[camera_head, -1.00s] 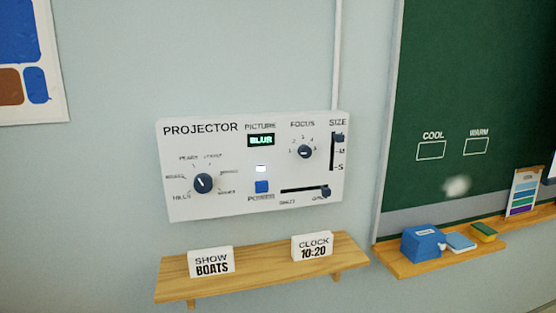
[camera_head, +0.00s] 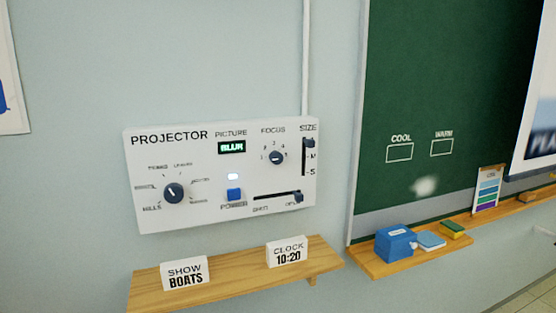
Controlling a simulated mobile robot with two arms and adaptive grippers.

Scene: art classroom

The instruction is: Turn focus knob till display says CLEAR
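The focus knob (camera_head: 277,157) is a small dark blue dial at the upper right of the white projector panel (camera_head: 225,215), with numbers around its top. Its pointer mark is too small to read surely. The picture display (camera_head: 232,148), left of the knob, shows BLUR in green letters. Neither of my grippers is in view.
The panel also has a picture-choice dial (camera_head: 173,193), a blue power button (camera_head: 234,194), a size slider (camera_head: 308,143) and a lower slider (camera_head: 298,197). A wooden shelf (camera_head: 225,277) with two signs juts out below. A green chalkboard (camera_head: 420,100) stands right.

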